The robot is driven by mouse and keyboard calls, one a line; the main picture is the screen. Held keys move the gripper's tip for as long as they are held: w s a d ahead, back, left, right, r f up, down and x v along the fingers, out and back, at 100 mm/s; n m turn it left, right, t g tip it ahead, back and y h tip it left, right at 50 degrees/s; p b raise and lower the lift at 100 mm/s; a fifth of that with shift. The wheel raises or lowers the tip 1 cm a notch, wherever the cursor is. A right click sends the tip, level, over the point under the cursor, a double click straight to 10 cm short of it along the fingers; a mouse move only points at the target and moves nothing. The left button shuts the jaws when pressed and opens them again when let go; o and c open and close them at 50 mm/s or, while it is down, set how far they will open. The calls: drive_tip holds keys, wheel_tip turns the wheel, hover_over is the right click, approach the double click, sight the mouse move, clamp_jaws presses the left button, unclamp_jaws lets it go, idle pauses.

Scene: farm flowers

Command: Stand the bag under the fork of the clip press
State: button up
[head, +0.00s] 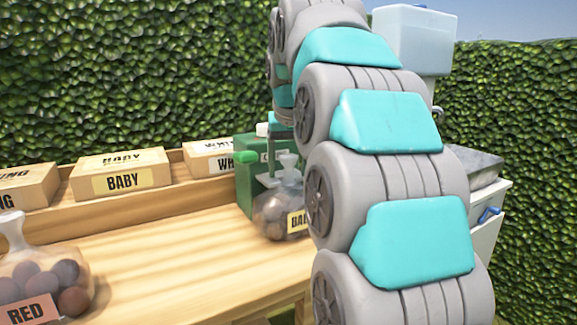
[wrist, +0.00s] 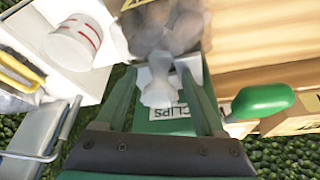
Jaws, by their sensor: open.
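The clear bag of dark round bulbs (head: 271,212) stands upright on the wooden bench, close in front of the green clip press (head: 244,188). Its label, partly hidden by my arm, starts with "BA". In the wrist view, the bag's body (wrist: 168,30) is at the top and its pale neck (wrist: 157,88) lies between my fingers. My gripper (wrist: 160,76) is open around the neck, with a gap on each side. The press (wrist: 150,127) with its "CLIPS" label is behind the neck. I cannot tell whether the fork is over the neck.
A second bag labelled "RED" (head: 42,287) stands at the front left of the bench. Boxes, including one marked "BABY" (head: 121,173), line the back shelf. A white tub (wrist: 73,42) sits left of the bag in the wrist view. The bench middle (head: 165,250) is clear.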

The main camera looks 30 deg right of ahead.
drive_tip(key=p+v, duration=0.1)
drive_tip(key=v, duration=0.6)
drive_tip(key=shift+r, duration=0.25)
drive_tip(key=shift+s+r+p, duration=0.1)
drive_tip(key=shift+r+p, duration=0.05)
drive_tip(key=shift+p, duration=0.15)
drive_tip(key=shift+o, duration=0.2)
idle(1.6)
